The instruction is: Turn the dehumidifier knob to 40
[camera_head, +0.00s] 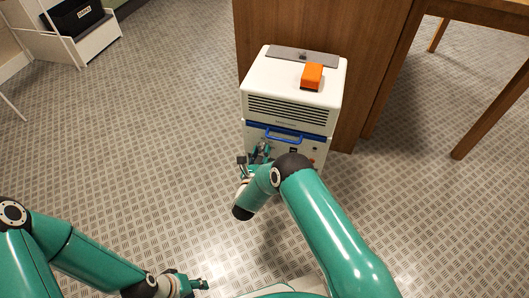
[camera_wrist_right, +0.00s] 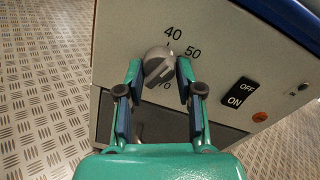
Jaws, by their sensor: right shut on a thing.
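The white dehumidifier (camera_head: 290,84) stands on the floor against a wooden panel. Its grey knob (camera_wrist_right: 158,66) is on the front panel in the right wrist view. The marks 40 and 50 show above the knob, and another number below is partly hidden. A small line sits at the knob's top, between 40 and 50; I cannot tell the exact setting. My right gripper (camera_wrist_right: 157,80) is shut on the knob, one finger on each side; in the head view it is at the front panel (camera_head: 258,153). My left gripper (camera_head: 200,284) is low near the bottom edge, away from the dehumidifier, its jaws too small to judge.
An orange block (camera_head: 312,76) lies on top of the dehumidifier. A blue handle (camera_head: 284,135) crosses its front. An OFF/ON switch (camera_wrist_right: 239,92) and an orange-red button (camera_wrist_right: 260,117) are right of the knob. A wooden table (camera_head: 480,12) stands at right.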

